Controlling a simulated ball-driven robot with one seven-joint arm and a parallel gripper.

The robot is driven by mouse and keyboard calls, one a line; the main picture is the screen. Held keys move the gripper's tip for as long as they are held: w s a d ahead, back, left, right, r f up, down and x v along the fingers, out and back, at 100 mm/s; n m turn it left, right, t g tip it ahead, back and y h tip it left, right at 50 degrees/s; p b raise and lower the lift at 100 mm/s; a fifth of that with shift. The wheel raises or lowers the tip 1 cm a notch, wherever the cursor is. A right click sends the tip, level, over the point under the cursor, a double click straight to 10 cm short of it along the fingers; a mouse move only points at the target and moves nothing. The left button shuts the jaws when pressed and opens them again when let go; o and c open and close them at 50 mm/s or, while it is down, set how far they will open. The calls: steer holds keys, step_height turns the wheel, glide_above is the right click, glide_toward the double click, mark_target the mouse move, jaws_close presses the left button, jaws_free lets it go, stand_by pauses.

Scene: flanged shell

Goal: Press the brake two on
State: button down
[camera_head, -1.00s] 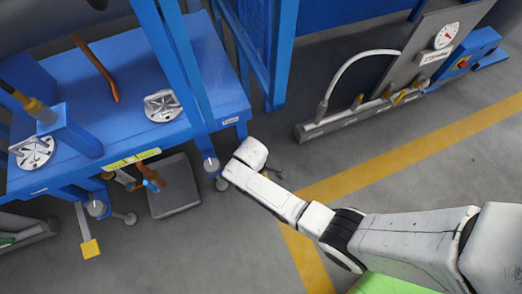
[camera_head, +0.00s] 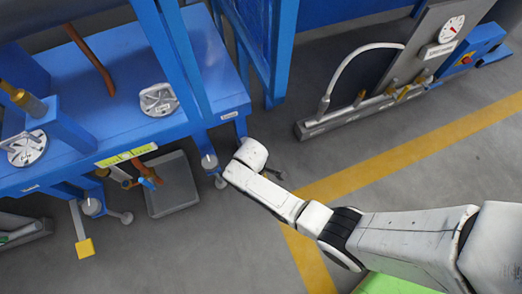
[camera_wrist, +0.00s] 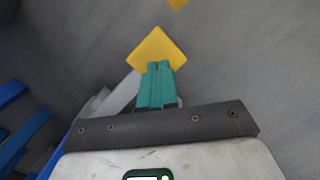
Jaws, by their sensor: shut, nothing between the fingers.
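In the wrist view, a yellow pedal pad (camera_wrist: 156,42) on a pale lever lies in front of my fingertips. My gripper (camera_wrist: 158,66) has its teal fingers together and empty, overlapping the pad's near part; I cannot tell whether they touch it. In the head view, a yellow pedal (camera_head: 85,248) on a grey lever sticks out at the lower left of the blue table (camera_head: 120,95). My arm's white end is by the table's right front leg; my fingers are not clearly seen there. Neither view shows which pedal is brake two.
A dark grey box (camera_head: 172,185) sits on the floor under the table, with casters (camera_head: 209,162) beside it. Blue uprights and a frame stand behind my arm. A panel with a gauge (camera_head: 452,27) is at the upper right. Grey floor with a yellow line (camera_head: 430,150) is open.

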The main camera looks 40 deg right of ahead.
steer(key=shift+w+a+r, duration=0.25)
steer(key=shift+w+a, duration=0.25)
steer(key=shift+w, duration=0.1)
steer(key=shift+w+a+r, duration=0.25)
steer(key=shift+w+a, duration=0.2)
steer(key=shift+w, duration=0.15)
step_height(320, 180, up, 11)
steer(key=p, duration=0.6)
steer(key=shift+w+a+f, duration=0.15)
steer(key=shift+w+a, duration=0.2)
steer(key=shift+w, duration=0.05)
